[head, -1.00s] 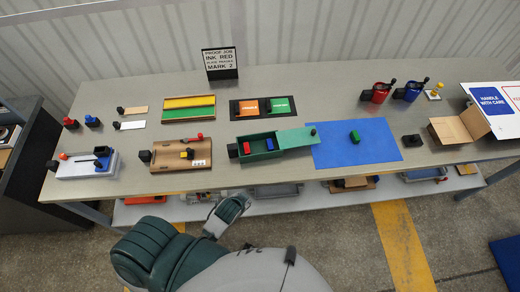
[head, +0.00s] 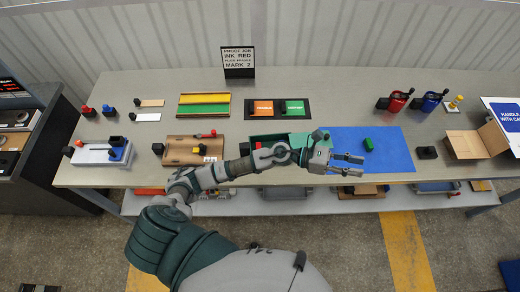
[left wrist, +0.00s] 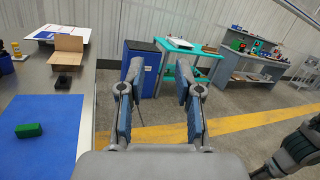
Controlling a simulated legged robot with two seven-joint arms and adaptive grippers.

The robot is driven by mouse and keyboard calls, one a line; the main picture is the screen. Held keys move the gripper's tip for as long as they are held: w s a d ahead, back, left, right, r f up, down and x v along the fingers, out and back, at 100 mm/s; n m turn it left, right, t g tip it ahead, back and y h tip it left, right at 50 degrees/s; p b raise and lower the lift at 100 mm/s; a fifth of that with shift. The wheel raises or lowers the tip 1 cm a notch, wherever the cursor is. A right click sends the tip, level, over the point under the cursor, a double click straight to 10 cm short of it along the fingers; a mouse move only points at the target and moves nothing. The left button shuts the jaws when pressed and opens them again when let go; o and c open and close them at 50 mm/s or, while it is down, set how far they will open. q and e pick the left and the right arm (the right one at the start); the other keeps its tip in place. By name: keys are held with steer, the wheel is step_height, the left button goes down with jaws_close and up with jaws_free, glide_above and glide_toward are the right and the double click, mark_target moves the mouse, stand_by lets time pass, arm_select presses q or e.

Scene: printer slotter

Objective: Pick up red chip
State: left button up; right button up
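The green tray (head: 292,138) stands at the middle front of the table in the head view, partly covered by my left arm. A small red chip (head: 258,145) shows at its left end, mostly hidden behind the arm. My left gripper (head: 355,165) is open and empty, over the front of the blue mat (head: 388,147), right of the tray. In the left wrist view its two fingers (left wrist: 160,78) are spread with nothing between them. My right gripper is not in view.
A green block (head: 368,144) lies on the blue mat beyond the left gripper. A brown board (head: 183,152) with a red piece is left of the arm. An open cardboard box (head: 470,143) and red and blue holders stand at right.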

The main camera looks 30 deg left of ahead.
arm_select(q)
step_height(320, 180, down, 4)
steer(key=s+f+m+g+y, duration=0.1)
steer(key=m+g+y, duration=0.25)
steer(key=m, duration=0.35)
steer(key=m+y, duration=0.9)
steer(key=y, duration=0.9)
glide_toward(259, 147)
steer(key=f+p, duration=0.1)
steer(key=f+g+p, duration=0.1)
steer(key=f, duration=0.1)
steer(key=shift+w+a+f+p, duration=0.25)
steer(key=shift+a+p, duration=0.15)
steer(key=f, duration=0.1)
steer(key=f+p, duration=0.1)
steer(key=f, duration=0.3)
steer(key=shift+a+p, duration=0.35)
steer(key=shift+f, duration=0.4)
jaws_close()
